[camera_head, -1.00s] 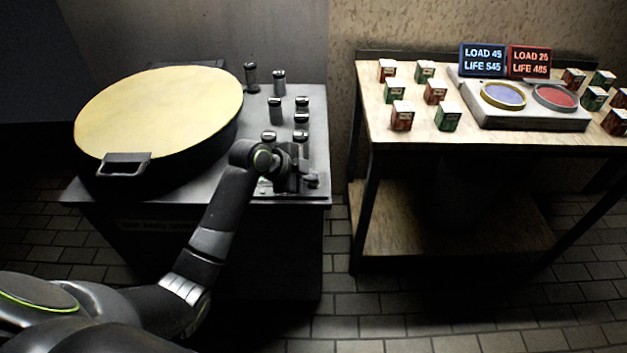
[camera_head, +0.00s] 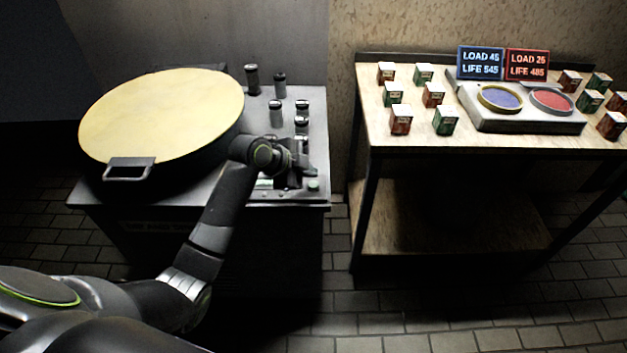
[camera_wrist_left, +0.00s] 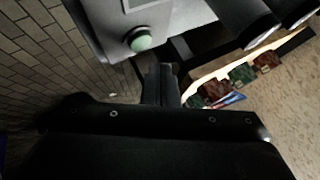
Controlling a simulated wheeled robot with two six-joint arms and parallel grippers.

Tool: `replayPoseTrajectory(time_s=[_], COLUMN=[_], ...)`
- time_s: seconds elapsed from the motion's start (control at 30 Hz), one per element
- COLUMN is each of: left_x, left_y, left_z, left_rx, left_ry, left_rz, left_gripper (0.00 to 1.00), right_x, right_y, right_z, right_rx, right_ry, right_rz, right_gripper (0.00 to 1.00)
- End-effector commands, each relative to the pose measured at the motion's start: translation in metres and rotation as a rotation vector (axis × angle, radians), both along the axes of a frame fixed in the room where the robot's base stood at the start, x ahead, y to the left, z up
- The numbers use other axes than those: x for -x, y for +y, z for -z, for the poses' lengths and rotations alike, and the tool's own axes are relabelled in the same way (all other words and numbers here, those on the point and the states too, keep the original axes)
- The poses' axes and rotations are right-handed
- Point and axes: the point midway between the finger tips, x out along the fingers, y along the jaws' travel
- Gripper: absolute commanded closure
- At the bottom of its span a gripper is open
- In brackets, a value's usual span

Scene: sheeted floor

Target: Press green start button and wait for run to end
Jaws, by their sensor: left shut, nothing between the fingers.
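The green start button (camera_wrist_left: 139,39) sits on a grey panel in the left wrist view, just above and left of the fingertips. In the head view the green button (camera_head: 313,185) shows at the right front corner of the left table, to the right of my gripper. My left gripper (camera_head: 308,168) is shut and empty, close above that corner. Its closed fingers also show in the left wrist view (camera_wrist_left: 160,82). A visible gap lies between the fingertips and the button in the wrist picture; contact is not seen. My right gripper is not in view.
A large round drum with a yellow top (camera_head: 165,110) fills the left of the grey table (camera_head: 185,195). Several dark cylinders (camera_head: 276,112) stand behind my gripper. The right wooden table (camera_head: 415,140) carries small boxes, a two-pan device (camera_head: 530,122) and LOAD/LIFE signs (camera_head: 481,62).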

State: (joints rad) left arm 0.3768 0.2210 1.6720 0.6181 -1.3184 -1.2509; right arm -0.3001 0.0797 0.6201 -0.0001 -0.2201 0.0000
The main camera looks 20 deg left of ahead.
Motion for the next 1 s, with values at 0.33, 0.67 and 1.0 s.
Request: replayPoseTrajectory(time_s=[0.33, 0.67, 1.0], left_x=[0.000, 0.000, 0.000], left_y=[0.000, 0.000, 0.000], left_z=[-0.039, -0.037, -0.037], left_rx=[0.000, 0.000, 0.000], left_ry=[0.000, 0.000, 0.000], left_rz=[0.000, 0.000, 0.000], left_gripper=[1.00, 1.00, 1.00], right_x=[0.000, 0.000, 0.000], right_y=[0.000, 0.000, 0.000], right_z=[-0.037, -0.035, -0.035], right_rx=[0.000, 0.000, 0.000], right_ry=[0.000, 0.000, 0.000], right_rz=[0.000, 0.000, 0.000], right_gripper=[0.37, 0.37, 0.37])
